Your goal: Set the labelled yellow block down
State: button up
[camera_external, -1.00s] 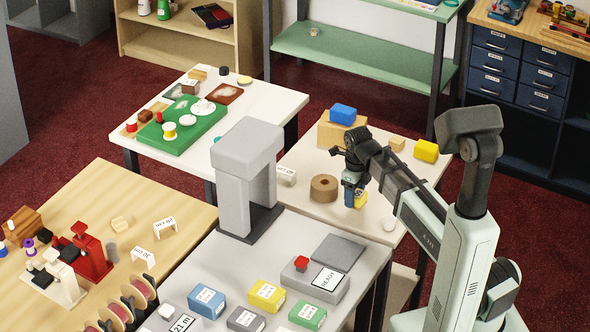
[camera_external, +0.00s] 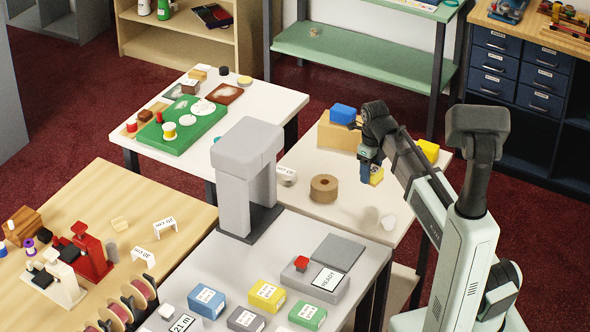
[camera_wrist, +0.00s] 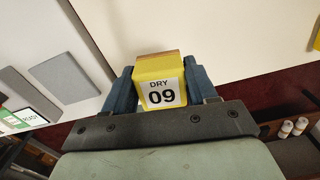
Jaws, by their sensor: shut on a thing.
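My gripper (camera_external: 371,170) is shut on a yellow block (camera_external: 377,177) and holds it over the white table at the right. In the wrist view the yellow block (camera_wrist: 161,82) sits between the two blue fingers of my gripper (camera_wrist: 160,78). Its label reads "DRY 09" and faces the camera. Its far end looks brownish. In the external view the fingers partly cover the block. The block appears raised above the tabletop (camera_external: 330,215).
A grey-topped table (camera_external: 345,300) with labelled blocks stands in front.

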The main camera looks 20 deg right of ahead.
jog(key=w+d+m, duration=0.1)
jog(key=w+d, duration=0.4)
jog(key=d, duration=0.5)
jog(key=w+d+m, duration=0.1)
jog(key=w+d, duration=0.5)
jog(key=d, duration=0.4)
jog(key=shift+w+f+n, duration=0.1)
jog(key=shift+f+n, duration=0.8)
jog(key=shift+f, duration=1.5)
jog(key=shift+w+f+n, duration=0.1)
jog(key=shift+f+n, duration=0.8)
jog(key=shift+f, duration=1.5)
jog(key=shift+f, duration=0.1)
jog(key=o, duration=1)
notch_tip(320, 180, up, 12)
jog(key=shift+s+r, duration=0.1)
jog(key=shift+r, duration=0.05)
